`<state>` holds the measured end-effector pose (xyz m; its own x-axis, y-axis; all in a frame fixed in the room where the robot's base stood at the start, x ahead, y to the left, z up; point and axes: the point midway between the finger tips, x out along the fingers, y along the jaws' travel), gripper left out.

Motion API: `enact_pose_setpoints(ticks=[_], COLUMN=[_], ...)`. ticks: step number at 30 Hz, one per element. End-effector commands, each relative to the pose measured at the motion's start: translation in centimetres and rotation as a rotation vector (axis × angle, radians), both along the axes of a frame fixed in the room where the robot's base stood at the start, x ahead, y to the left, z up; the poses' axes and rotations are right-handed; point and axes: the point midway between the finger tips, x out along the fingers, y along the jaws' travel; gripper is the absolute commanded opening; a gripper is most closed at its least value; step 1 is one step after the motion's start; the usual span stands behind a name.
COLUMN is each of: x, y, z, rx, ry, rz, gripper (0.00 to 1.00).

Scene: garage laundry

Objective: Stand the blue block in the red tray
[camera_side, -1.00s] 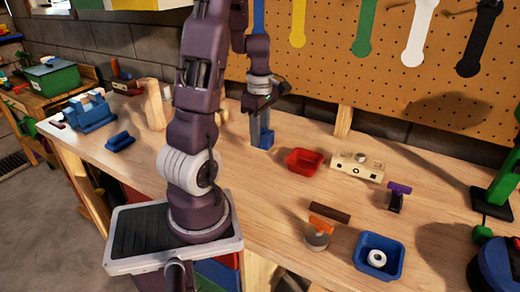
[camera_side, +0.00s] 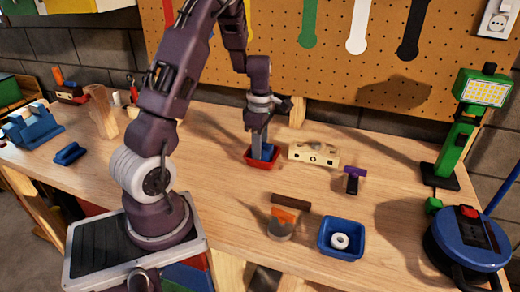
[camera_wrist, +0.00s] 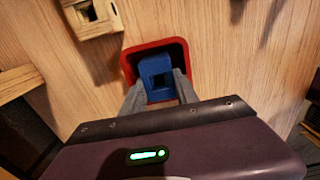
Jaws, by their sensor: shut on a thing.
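The blue block (camera_side: 267,152) is upright at the red tray, between my gripper's fingers. The red tray (camera_side: 257,164) is on the workbench. In the wrist view the blue block (camera_wrist: 155,74) shows inside the outline of the red tray (camera_wrist: 180,46), with a finger on either side. My gripper (camera_side: 258,146) points down over the tray and is shut on the block. It also shows in the wrist view (camera_wrist: 160,94). Whether the block's base touches the tray floor cannot be told.
A pale wooden block with holes (camera_side: 314,154) stands just right of the tray. A blue tray (camera_side: 341,252) with a white ring (camera_side: 340,241), an orange-handled tool (camera_side: 284,218) and a dark brown bar (camera_side: 291,204) are nearer the front. A blue piece (camera_side: 70,154) lies at left.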

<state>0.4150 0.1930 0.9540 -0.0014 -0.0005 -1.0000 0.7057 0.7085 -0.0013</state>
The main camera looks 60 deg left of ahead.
Motion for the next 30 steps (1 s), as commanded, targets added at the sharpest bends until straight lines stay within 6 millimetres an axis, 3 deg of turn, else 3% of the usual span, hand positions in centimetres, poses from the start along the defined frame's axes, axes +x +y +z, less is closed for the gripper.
enact_pose_setpoints(ticks=[11,12,13,23,26,30], x=[0.0,0.0,0.0,0.0,0.2,0.2], y=[0.0,0.0,0.0,0.0,0.1,0.1], z=[-0.9,-0.9,-0.9,-0.5,1.1,5.1], rx=[0.001,0.001,0.001,0.001,0.004,0.006], ry=[-0.001,-0.001,-0.001,-0.003,-0.006,-0.008], rz=[-0.001,-0.002,-0.002,-0.001,-0.002,-0.004], gripper=[0.0,0.4,0.45,0.45,0.45,0.45])
